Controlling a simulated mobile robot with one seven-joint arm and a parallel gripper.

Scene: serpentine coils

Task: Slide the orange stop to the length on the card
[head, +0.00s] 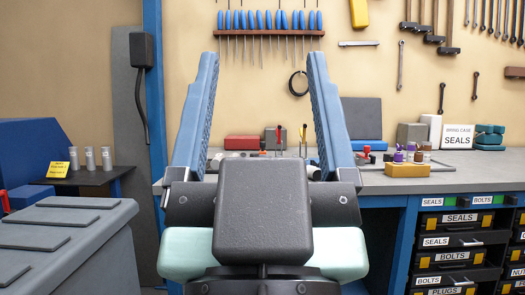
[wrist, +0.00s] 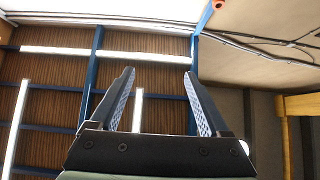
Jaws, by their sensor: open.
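My gripper (head: 262,56) is raised upright in the middle of the head view, its two blue ridged fingers wide apart with nothing between them. It also shows open and empty in the wrist view (wrist: 159,73). I cannot make out the orange stop in either view; part of the bench is hidden behind my gripper. A small yellow card (head: 58,170) stands at the far left, its writing too small to read. A white card (head: 459,113) with "SEALS" on it stands at the back right of the bench.
The grey workbench (head: 385,184) carries an orange-yellow block (head: 408,170) with small bottles and a red block (head: 242,142). Labelled drawers (head: 452,257) are below. A grey lidded bin (head: 70,240) is at left front. The wrist view shows ceiling and strip lights (wrist: 105,54).

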